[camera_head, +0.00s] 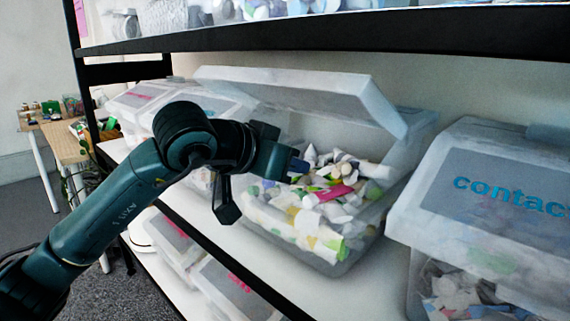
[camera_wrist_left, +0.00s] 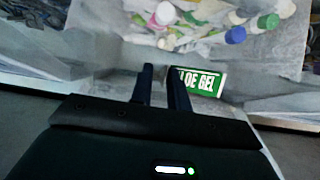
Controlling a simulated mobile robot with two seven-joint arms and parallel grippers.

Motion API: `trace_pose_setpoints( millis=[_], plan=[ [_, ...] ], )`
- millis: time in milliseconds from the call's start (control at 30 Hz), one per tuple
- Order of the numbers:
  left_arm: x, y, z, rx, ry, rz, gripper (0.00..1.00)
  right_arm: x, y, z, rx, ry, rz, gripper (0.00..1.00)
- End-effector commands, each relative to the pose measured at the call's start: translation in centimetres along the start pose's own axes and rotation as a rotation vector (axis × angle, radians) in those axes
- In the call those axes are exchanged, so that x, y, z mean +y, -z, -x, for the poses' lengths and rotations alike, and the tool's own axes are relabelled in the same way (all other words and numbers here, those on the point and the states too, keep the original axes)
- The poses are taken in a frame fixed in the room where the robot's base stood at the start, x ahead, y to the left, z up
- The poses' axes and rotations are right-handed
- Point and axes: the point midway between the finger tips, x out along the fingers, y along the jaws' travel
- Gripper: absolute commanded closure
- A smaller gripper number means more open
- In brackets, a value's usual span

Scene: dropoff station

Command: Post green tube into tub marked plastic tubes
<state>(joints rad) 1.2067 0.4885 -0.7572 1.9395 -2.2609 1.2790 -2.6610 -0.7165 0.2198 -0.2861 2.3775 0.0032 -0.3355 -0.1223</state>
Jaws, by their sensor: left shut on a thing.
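My left gripper (camera_head: 292,164) reaches in at the open front of a clear tub (camera_head: 338,268) full of tubes. In the left wrist view, the left gripper's fingers (camera_wrist_left: 162,84) are shut on a green tube (camera_wrist_left: 208,80) with white lettering that reads "LOE GEL". The tube sticks out to the right of the fingers, beyond their tips. I cannot make out the tube in the head view. The tub's translucent lid (camera_head: 300,92) is raised. No marking on this tub is readable. My right gripper is not in view.
A closed tub marked "contac" (camera_head: 490,185) stands to the right. Other closed tubs (camera_head: 140,98) stand to the left behind my arm. A dark-edged shelf (camera_head: 320,35) runs above the lid. More tubs (camera_head: 235,290) sit on the shelf below.

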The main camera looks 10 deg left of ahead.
Motion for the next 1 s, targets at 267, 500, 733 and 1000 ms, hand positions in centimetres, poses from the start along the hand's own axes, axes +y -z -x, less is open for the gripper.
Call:
trace_pose_setpoints(
  millis=[267,500,733,1000],
  plan=[
    [0.0,0.0,0.0,0.0,0.0,0.0,0.72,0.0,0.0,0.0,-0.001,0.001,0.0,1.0],
    [0.0,0.0,0.0,0.0,0.0,0.0,0.57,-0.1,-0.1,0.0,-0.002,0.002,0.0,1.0],
    [-0.1,0.0,0.3,0.0,0.001,0.0,0.57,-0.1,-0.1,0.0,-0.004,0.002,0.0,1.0],
    [-0.1,0.1,4.8,0.003,0.004,-0.003,0.57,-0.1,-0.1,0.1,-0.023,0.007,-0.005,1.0]
  ],
)
